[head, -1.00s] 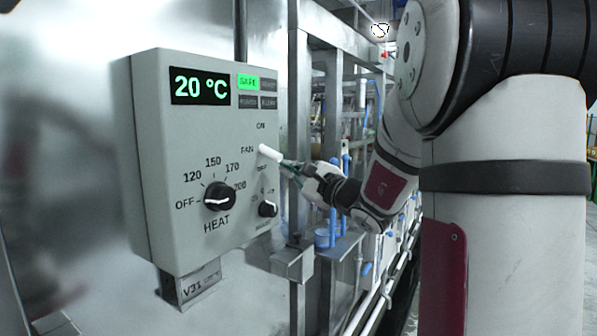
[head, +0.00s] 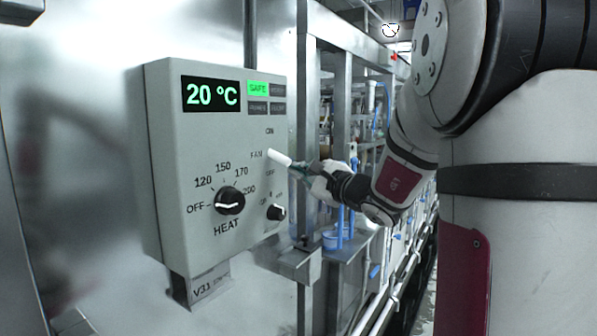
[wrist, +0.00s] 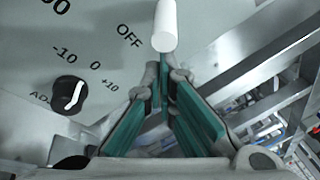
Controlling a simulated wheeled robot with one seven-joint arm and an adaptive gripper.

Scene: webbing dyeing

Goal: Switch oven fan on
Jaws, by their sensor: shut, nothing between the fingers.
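The grey control box (head: 165,170) fills the left middle of the head view. Its fan switch is a white lever (head: 278,158) beside the FAN label, between ON above and OFF below. It sticks out of the panel towards my gripper; its exact setting is hard to tell. In the wrist view the lever (wrist: 165,25) is at the top centre, right of the OFF label. My gripper (head: 302,165) is shut and empty at the lever's outer end. In the wrist view its green-padded fingers (wrist: 163,75) meet just below the lever; whether they touch it is unclear.
The HEAT knob (head: 230,201) sits below left of the lever, and a small black adjusting knob (head: 276,212) below it. The display (head: 211,94) reads 20 °C, with a lit green SAFE lamp (head: 257,89). Metal frame posts (head: 309,120) stand close behind my gripper.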

